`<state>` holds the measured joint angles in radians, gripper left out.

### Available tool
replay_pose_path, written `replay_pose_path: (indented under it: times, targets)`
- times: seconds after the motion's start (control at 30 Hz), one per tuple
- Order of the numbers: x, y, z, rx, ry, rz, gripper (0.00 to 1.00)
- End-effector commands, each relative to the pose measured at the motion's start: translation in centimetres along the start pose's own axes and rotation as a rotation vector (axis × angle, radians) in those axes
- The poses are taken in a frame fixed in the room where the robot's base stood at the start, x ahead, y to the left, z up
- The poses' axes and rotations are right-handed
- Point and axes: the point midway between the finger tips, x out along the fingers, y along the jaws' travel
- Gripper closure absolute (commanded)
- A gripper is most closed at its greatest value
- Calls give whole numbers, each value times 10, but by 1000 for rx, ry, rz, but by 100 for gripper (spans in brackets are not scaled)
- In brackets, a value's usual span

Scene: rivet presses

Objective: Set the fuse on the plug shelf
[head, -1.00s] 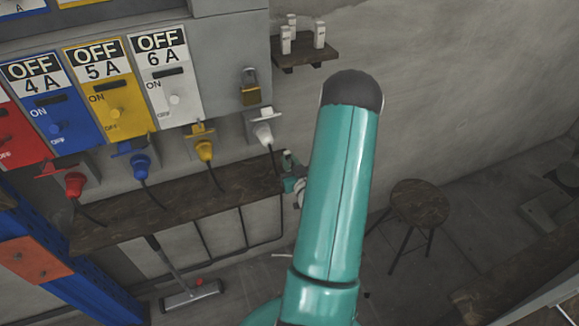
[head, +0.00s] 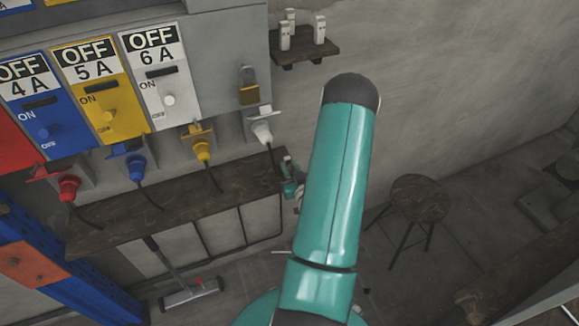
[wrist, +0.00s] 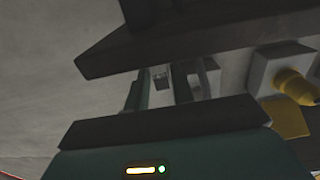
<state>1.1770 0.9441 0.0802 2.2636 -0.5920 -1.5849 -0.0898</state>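The plug shelf (head: 180,205) is a long dark wooden ledge under the coloured plugs. My gripper (head: 289,170) is small in the head view, near the shelf's right end and partly behind my teal arm. A small pale fuse (head: 286,158) shows at its tips. In the wrist view the dark shelf (wrist: 180,38) crosses the top, just beyond my fingers (wrist: 160,85). A small grey fuse (wrist: 160,76) sits between the two fingers, dim and partly hidden. I cannot tell whether it touches the shelf.
Red (head: 69,188), blue (head: 136,165), yellow (head: 202,148) and white (head: 262,131) plugs with cables sit above the shelf. A small wall shelf (head: 305,52) holds three white fuses. A stool (head: 418,200) stands at right. A padlock (head: 249,92) hangs on the cabinet.

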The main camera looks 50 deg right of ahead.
Motion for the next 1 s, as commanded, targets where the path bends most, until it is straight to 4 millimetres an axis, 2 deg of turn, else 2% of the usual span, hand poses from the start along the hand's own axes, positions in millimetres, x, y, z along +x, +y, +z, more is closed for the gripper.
replay_pose_path:
  times: [0.03,0.07,0.47,0.57,0.9,1.0]
  targets:
    - [0,0,0,0,1,0,65]
    - [0,0,-1,0,1,0,59]
    - [-1,0,-4,0,1,0,59]
    - [-14,0,-3,0,-2,1,59]
    - [-86,0,-2,1,-3,2,59]
    - [-102,0,-3,0,-1,2,59]
